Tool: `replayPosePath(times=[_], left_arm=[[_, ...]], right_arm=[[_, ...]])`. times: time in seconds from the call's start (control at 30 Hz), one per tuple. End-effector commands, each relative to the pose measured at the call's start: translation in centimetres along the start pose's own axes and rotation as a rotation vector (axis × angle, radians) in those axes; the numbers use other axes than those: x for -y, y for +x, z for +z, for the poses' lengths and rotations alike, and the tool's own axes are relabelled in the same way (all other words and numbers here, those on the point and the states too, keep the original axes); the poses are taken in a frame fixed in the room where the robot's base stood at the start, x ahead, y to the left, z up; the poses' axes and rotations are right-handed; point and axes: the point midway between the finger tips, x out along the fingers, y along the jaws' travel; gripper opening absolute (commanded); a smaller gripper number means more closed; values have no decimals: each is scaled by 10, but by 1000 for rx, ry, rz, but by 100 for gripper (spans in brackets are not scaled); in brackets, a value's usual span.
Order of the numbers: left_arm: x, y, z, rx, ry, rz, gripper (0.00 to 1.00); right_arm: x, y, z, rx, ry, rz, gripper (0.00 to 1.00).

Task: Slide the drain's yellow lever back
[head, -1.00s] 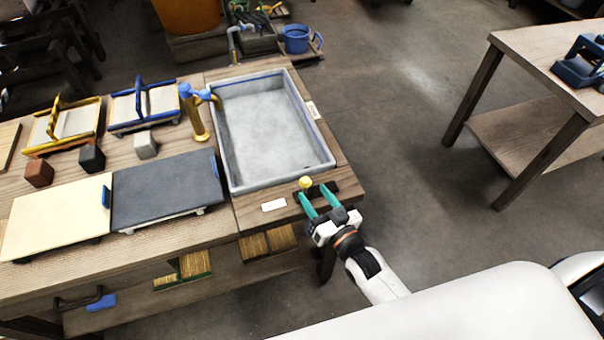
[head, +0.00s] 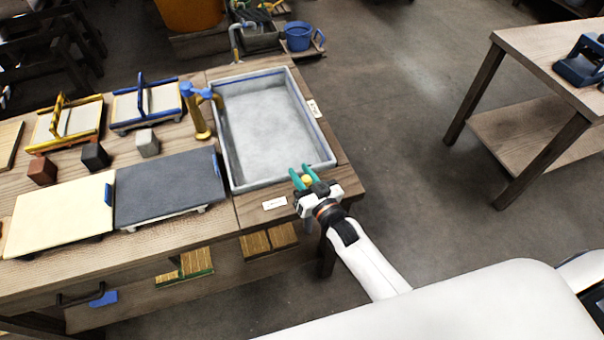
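The drain's yellow lever (head: 307,180) shows as a small yellow knob at the near right corner of the grey basin (head: 228,150). My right gripper (head: 302,170) reaches over it, with its two green fingers on either side of the knob. The fingers look apart; whether they touch the knob I cannot tell. The lever's dark base is mostly hidden under the gripper. My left gripper is not in view.
A brass tap with a blue handle (head: 199,110) stands at the basin's left edge. A white label (head: 274,203) lies left of the gripper. Moulds and a dark board (head: 168,188) fill the bench's left side. Open floor lies to the right.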

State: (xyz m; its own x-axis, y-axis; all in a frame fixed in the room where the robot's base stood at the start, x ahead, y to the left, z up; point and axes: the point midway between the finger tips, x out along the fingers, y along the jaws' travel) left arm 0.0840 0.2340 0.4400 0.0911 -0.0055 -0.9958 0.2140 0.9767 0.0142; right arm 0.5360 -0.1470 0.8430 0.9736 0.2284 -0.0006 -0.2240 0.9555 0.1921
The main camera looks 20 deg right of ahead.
Motion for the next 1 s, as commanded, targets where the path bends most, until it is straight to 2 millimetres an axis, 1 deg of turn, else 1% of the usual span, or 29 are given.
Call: replayPosePath(times=[0.03, 0.1, 0.27, 0.37, 0.5, 0.63, 0.73, 0.97, 1.0], left_arm=[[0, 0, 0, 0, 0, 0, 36], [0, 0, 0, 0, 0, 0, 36], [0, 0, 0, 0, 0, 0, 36], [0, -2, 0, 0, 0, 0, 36], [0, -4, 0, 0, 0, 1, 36], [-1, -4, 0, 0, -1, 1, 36], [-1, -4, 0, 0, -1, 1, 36], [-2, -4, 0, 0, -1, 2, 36], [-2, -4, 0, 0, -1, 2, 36]], right_arm=[[0, 0, 0, 0, 0, 1, 11], [-1, 0, 0, 0, 0, 1, 0], [2, -1, 0, 0, -1, 1, 0], [16, -4, 3, -1, -5, 1, 0], [44, -9, 8, -2, -6, 0, 0], [60, -12, 11, -1, -4, 0, 0], [63, -13, 12, 0, 0, -2, 0], [64, -13, 12, 0, -1, -3, 0], [64, -13, 12, 0, -2, -3, 35]])
